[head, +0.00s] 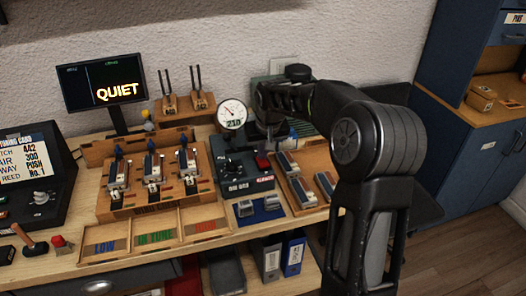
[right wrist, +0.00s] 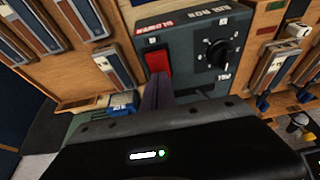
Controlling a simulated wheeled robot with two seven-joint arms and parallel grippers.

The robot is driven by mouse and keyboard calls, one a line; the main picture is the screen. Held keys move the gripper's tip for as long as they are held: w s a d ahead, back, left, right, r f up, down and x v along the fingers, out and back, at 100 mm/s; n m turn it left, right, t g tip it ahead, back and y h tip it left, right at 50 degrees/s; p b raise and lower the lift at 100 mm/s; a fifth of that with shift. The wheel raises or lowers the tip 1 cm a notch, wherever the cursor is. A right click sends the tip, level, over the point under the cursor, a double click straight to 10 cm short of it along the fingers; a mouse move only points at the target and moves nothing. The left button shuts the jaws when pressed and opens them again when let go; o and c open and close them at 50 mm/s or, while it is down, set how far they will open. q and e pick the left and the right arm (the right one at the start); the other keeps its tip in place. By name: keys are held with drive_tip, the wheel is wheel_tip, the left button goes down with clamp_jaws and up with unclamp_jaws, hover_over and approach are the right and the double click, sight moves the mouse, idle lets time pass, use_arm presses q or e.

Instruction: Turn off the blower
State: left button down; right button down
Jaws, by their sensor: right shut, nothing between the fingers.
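The blower's dark grey box (head: 229,184) stands on the bench, right of the wooden rack. Its red rocker switch (head: 262,160) shows at the upper right of the box. In the right wrist view the red switch (right wrist: 158,61) lies beside a black knob (right wrist: 221,53), near the BLOWER label (right wrist: 153,27). My right gripper (right wrist: 157,92) is shut and empty, its fingertips right at one end of the switch; I cannot tell if they touch it. In the head view the right gripper (head: 268,143) hangs just above the switch. My left gripper is not in view.
A round gauge (head: 232,113) stands behind the box. A wooden tray (head: 310,172) with several grey-topped blocks lies right of it. A wooden rack (head: 150,180) holds several key units at left. A screen (head: 102,83) reads QUIET. A blue mat (head: 262,215) lies in front.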

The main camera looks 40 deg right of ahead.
sight(265, 163)
drive_tip(key=shift+s+a+f, duration=0.2)
drive_tip(key=shift+s+f, duration=0.2)
drive_tip(key=shift+s, duration=0.1)
drive_tip(key=shift+s+a+b, duration=0.15)
drive_tip(key=shift+s+b, duration=0.15)
drive_tip(key=shift+s, duration=0.15)
drive_tip(key=shift+r, duration=0.1)
wheel_tip(265, 163, up, 4)
drive_tip(key=p, duration=0.3)
drive_tip(key=shift+r, duration=0.2)
drive_tip(key=b+v, duration=0.1)
drive_tip(key=v, duration=0.9)
drive_tip(key=shift+s, duration=0.1)
